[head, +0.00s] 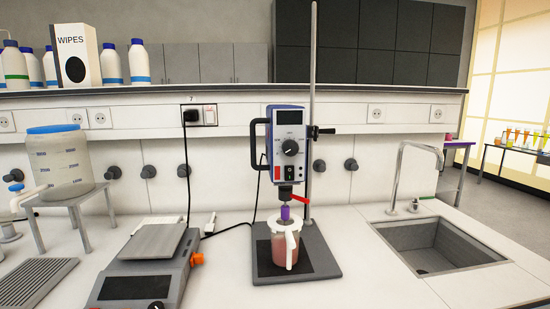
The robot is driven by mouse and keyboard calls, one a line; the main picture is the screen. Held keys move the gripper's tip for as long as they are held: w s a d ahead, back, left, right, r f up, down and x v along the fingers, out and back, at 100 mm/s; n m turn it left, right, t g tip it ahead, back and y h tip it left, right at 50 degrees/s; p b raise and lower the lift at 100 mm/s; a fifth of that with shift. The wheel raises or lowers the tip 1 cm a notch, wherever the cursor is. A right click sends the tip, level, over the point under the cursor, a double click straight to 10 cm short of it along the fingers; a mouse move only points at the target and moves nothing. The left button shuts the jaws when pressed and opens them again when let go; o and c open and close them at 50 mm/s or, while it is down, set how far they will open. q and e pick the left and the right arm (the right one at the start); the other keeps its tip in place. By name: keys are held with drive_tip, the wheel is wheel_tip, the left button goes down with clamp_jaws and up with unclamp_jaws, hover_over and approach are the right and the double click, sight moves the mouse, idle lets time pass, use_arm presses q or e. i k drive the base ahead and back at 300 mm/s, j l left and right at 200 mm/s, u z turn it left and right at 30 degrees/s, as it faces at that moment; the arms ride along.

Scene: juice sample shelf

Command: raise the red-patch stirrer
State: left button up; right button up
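The overhead stirrer (288,152) is a blue and white motor unit with a dial and a small red patch on its front. It is clamped on a tall vertical rod (312,90) that rises from a dark base plate (322,262). A dark chuck with a red lever (300,199) is under it, and a purple piece (285,213) shows below that. A jug with reddish liquid (279,250) and a white lid and handle stands on the plate directly below. A dark handle (264,122) shows on the left side and a clamp knob (322,131) on the right. Neither gripper is in view.
A balance-like device (150,268) with an orange knob stands left of the stirrer. A large container (62,160) with a tap sits on a stand at left. A sink (437,243) with a tap is at right. A cable runs from the wall socket (200,115).

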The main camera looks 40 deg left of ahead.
sight(283, 123)
drive_tip(key=k+j+u, duration=0.1)
drive_tip(key=u, duration=0.25)
drive_tip(key=j+u, duration=0.15)
drive_tip(key=u, duration=0.2)
drive_tip(key=k+j+u, duration=0.15)
drive_tip(key=u, duration=0.15)
